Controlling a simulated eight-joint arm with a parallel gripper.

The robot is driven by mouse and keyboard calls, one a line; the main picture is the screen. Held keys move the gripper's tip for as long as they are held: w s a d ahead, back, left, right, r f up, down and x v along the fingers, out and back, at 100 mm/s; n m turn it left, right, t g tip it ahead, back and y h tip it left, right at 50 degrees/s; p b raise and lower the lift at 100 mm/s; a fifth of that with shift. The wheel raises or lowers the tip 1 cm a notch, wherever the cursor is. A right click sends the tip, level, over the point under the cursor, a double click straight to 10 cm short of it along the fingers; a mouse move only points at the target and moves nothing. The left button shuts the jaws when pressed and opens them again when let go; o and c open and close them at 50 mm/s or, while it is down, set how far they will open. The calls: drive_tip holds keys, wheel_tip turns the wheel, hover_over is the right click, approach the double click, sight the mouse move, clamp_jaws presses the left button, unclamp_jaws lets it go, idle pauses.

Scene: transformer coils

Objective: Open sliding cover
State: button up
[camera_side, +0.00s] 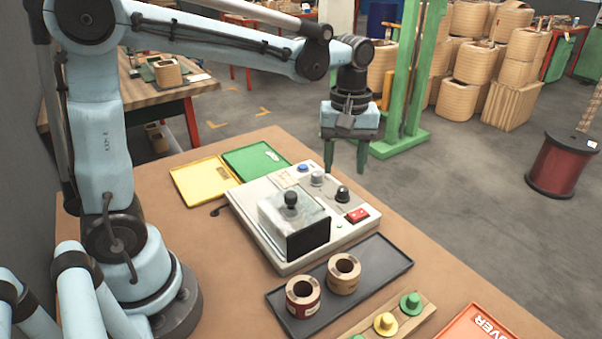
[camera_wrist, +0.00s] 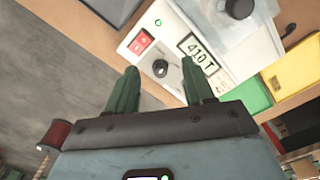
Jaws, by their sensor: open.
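The sliding cover (camera_side: 285,212) is a clear box with a dark front face. It sits on the white test unit (camera_side: 262,238) and has a black knob (camera_side: 291,200) on top. In the wrist view the knob (camera_wrist: 239,8) shows at the top edge, on the pale cover (camera_wrist: 215,22). My gripper (camera_side: 347,170) is open and empty, its two green fingers pointing down beyond the unit's back right side. It also shows in the wrist view (camera_wrist: 160,88), apart from the knob and cover.
The unit's panel carries a red switch (camera_side: 357,215), a black dial (camera_side: 342,194) and a display (camera_wrist: 199,54). A dark tray (camera_side: 385,262) holds two coils. Yellow (camera_side: 203,182) and green (camera_side: 256,159) trays lie behind the unit. A green post (camera_side: 410,70) stands behind my gripper.

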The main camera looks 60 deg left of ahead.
drive_tip(key=m, duration=0.2)
approach(291, 194)
drive_tip(key=shift+f, duration=4.35)
clamp_jaws()
